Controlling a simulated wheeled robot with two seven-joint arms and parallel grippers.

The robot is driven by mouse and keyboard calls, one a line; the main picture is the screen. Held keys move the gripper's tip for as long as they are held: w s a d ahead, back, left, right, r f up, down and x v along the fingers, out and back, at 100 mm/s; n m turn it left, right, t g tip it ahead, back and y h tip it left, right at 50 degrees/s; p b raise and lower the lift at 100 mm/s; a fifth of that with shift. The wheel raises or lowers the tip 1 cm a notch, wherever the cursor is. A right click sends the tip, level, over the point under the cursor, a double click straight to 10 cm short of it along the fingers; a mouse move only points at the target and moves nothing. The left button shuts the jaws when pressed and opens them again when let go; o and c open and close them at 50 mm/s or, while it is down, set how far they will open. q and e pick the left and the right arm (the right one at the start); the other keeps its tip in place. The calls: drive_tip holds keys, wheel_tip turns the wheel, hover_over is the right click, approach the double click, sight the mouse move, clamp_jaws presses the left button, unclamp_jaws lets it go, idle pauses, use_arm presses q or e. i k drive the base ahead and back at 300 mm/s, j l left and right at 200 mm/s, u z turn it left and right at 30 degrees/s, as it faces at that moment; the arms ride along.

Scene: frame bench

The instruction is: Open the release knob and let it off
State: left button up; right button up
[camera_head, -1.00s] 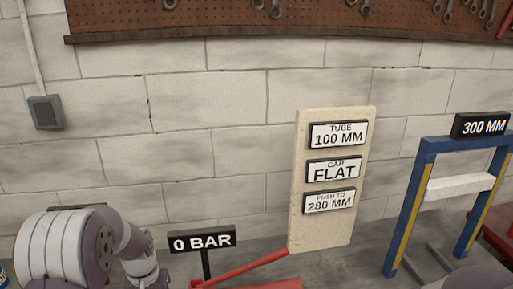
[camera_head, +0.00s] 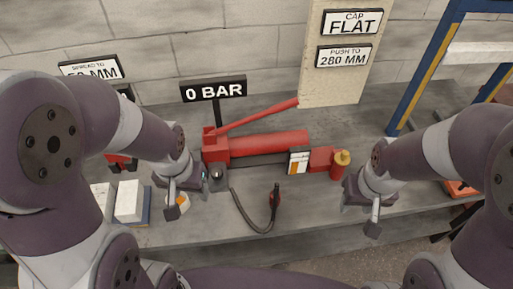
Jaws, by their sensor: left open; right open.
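The red hand pump (camera_head: 265,146) lies on the grey bench in the middle of the head view, its lever (camera_head: 258,116) slanting up to the right. A small round silver knob (camera_head: 217,175) sits at the pump's left end, likely the release knob; its turn position cannot be told. The gauge sign (camera_head: 213,91) above reads 0 BAR. My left gripper (camera_head: 174,204) is open, just left of the silver knob and apart from it, over a small white and orange thing. My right gripper (camera_head: 373,222) is open and empty near the bench's front edge, right of the pump.
White blocks (camera_head: 129,201) lie left. A blue frame (camera_head: 428,62) and a sign board (camera_head: 334,82) stand behind.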

sight(216, 173)
drive_tip(key=l+u, duration=0.15)
drive_tip(key=u, duration=0.2)
drive_tip(key=l+u, duration=0.15)
drive_tip(key=u, duration=0.2)
drive_tip(key=l+u, duration=0.2)
drive_tip(key=u, duration=0.15)
drive_tip(key=i, duration=0.05)
